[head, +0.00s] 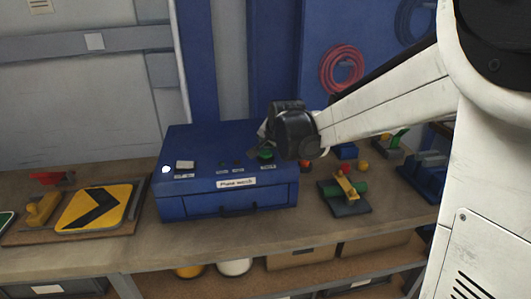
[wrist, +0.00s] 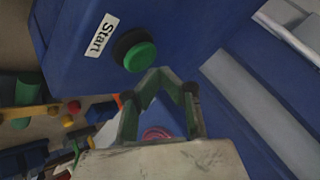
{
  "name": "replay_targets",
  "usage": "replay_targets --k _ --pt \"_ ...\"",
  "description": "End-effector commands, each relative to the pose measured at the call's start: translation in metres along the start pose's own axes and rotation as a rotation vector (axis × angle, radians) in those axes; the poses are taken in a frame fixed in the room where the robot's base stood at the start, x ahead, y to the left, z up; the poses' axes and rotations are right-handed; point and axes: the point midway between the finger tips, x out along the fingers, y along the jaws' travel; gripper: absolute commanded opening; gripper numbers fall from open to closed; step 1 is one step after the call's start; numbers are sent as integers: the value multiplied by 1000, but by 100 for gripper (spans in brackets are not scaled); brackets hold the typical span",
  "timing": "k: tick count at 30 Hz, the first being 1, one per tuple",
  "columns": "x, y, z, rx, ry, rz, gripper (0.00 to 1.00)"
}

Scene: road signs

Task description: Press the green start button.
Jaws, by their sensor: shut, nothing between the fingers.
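The green start button (head: 265,154) sits in a black collar at the right of the top of a blue control box (head: 190,208). In the wrist view the round green button (wrist: 140,56) is in plain sight beside a white "Start" label (wrist: 101,36). My gripper (wrist: 160,72) is shut and empty, its fingertips just below and right of the button in that picture. I see no clear contact with the button. In the head view the dark wrist hides most of the gripper, above and behind the button.
The box top also holds a white lamp (head: 166,169) and a pale switch (head: 185,164). A yellow arrow sign (head: 95,207) lies left on the workbench (head: 290,230). A yellow and green tool (head: 346,188) stands to the right. A red cable coil (head: 342,68) hangs on the wall behind.

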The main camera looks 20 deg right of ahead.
Motion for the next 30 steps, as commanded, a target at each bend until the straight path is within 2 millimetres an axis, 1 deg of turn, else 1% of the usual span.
replay_targets --k 11,19,30 --pt "1 0 0 0 0 0 0" --pt "6 5 5 0 0 0 0" --pt "6 4 4 0 0 0 0"
